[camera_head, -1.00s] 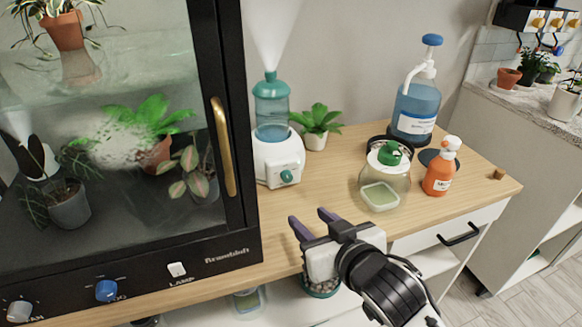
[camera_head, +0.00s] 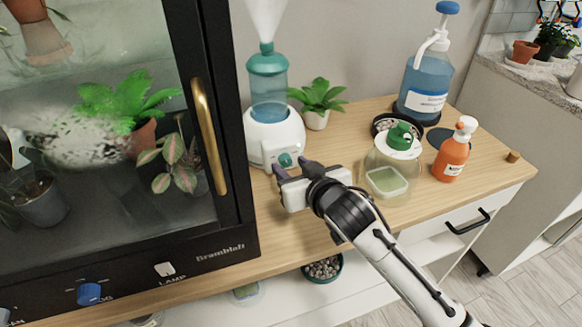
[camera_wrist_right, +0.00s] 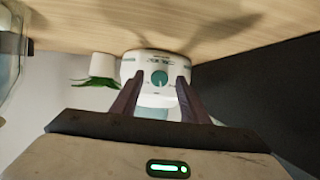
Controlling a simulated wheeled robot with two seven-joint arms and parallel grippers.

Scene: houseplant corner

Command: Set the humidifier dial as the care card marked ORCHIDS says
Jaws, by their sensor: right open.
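The humidifier (camera_head: 268,135) has a white base and a teal-capped water tank, and mist rises from its top. Its teal dial (camera_head: 285,160) faces the front; in the right wrist view the dial (camera_wrist_right: 159,78) shows between my fingers, with small marks around it too small to read. My right gripper (camera_head: 291,167) is open, its two dark fingers just in front of the dial. In the wrist view the right gripper's fingers (camera_wrist_right: 157,100) stand either side of the dial, and I cannot tell if they touch it. No care card is seen. My left gripper is not in view.
A black glass cabinet (camera_head: 205,235) with a brass handle stands left of the humidifier. A potted plant (camera_head: 317,118) is beside it. A green-lidded jar (camera_head: 392,172), an orange spray bottle (camera_head: 452,155) and a blue pump bottle (camera_head: 424,85) stand right. The wooden counter's front is clear.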

